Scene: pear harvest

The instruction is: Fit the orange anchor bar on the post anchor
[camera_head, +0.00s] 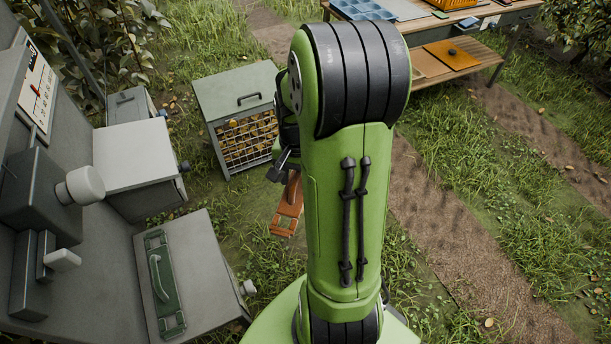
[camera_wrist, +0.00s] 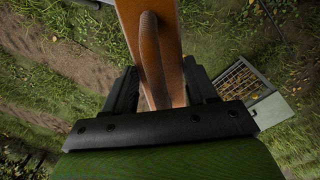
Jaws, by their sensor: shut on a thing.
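The orange anchor bar (camera_head: 287,207) hangs below my gripper (camera_head: 284,170), to the left of my green arm in the head view. In the wrist view the orange bar (camera_wrist: 178,42) runs up from between the dark jaws to the top edge, with a brown handle along it. My gripper (camera_wrist: 160,88) is shut on it there. The bar is over grass and touches nothing else that I can see. My arm hides part of the gripper in the head view. I cannot make out the post anchor for certain in either view.
A grey crate with a mesh front (camera_head: 241,110) stands behind the bar; it also shows in the wrist view (camera_wrist: 271,109). A grey cabinet (camera_head: 205,262) with a green handled bar (camera_head: 163,285) is at the lower left. A bench (camera_head: 478,22) stands at the back right. Grass lies between.

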